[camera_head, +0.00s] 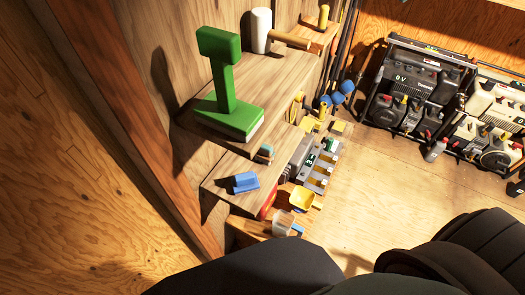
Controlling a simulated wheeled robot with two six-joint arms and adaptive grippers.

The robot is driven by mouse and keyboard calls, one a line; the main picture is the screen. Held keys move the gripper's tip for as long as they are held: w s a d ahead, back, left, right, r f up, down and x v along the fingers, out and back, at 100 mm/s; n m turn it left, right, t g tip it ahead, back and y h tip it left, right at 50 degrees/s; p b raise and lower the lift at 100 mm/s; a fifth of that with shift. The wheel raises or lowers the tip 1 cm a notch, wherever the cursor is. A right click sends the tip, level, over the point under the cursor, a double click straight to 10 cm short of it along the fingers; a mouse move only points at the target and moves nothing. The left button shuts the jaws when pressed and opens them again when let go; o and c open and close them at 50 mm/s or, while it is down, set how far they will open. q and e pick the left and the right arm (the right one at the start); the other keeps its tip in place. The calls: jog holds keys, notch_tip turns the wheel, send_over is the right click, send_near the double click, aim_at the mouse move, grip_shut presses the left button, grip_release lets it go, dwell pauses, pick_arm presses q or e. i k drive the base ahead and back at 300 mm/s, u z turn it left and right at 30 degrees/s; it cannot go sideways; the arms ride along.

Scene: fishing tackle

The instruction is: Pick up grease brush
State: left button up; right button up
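A green object with a flat block base, an upright handle and a pale strip under the base stands on a wooden shelf (275,88). It looks like a brush, possibly the grease brush (230,113), but I cannot be sure. A small blue block-like thing (245,182) lies on the lower shelf (222,186). Neither of my grippers shows in the head view. Nothing touches the green object except the shelf under it.
A white-headed mallet (261,30) with a wooden handle stands behind the green object. A yellow scoop-like cup (303,198) and other small items sit below the shelves. Machines (415,88) stand at the back right. The wooden floor (385,185) in the middle is clear.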

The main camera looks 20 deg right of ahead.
aim_at(266, 153)
jog(key=z, duration=1.35)
jog(key=k, duration=0.6)
jog(key=u, duration=1.5)
